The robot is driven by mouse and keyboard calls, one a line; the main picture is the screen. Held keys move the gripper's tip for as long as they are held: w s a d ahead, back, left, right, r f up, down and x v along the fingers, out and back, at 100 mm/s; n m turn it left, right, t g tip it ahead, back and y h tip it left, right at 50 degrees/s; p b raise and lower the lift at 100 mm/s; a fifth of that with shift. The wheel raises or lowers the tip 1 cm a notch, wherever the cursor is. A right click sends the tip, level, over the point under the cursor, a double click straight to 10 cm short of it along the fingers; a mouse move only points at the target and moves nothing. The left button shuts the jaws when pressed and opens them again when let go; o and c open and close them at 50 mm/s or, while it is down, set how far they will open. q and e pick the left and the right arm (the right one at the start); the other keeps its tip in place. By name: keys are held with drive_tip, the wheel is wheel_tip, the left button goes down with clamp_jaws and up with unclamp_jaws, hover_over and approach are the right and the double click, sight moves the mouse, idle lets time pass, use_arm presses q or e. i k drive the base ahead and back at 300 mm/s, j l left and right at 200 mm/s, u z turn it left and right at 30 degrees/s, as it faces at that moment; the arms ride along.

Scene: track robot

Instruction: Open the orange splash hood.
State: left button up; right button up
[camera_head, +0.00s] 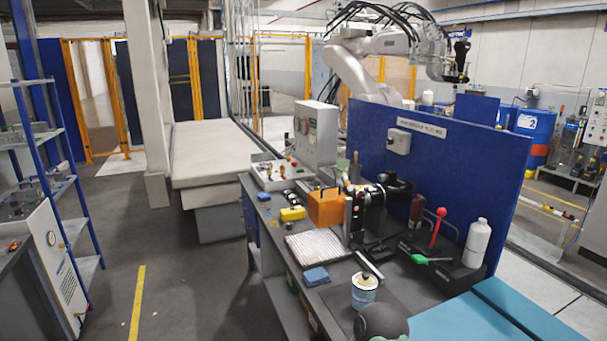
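The orange splash hood (326,208) is a small box-like cover on the dark workbench, left of a black and silver bench machine (372,212). It sits low over the bench and looks closed, though its hinge and any inside part cannot be made out. Something thin and dark shows at its top. Neither of my grippers is in view, so nothing of mine is seen near the hood.
In front of the hood lie a ridged pale mat (318,246), a blue cloth (316,277) and a can (364,290). A yellow item (292,213) lies left of it. A blue panel (440,180) stands behind the bench. Floor left of the bench is open.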

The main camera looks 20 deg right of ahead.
sight(328, 211)
drive_tip(key=i+z, duration=0.1)
drive_tip(key=i, duration=0.85)
drive_tip(key=i+j+z, duration=0.1)
drive_tip(key=i, duration=0.8)
drive_tip(key=j, duration=0.1)
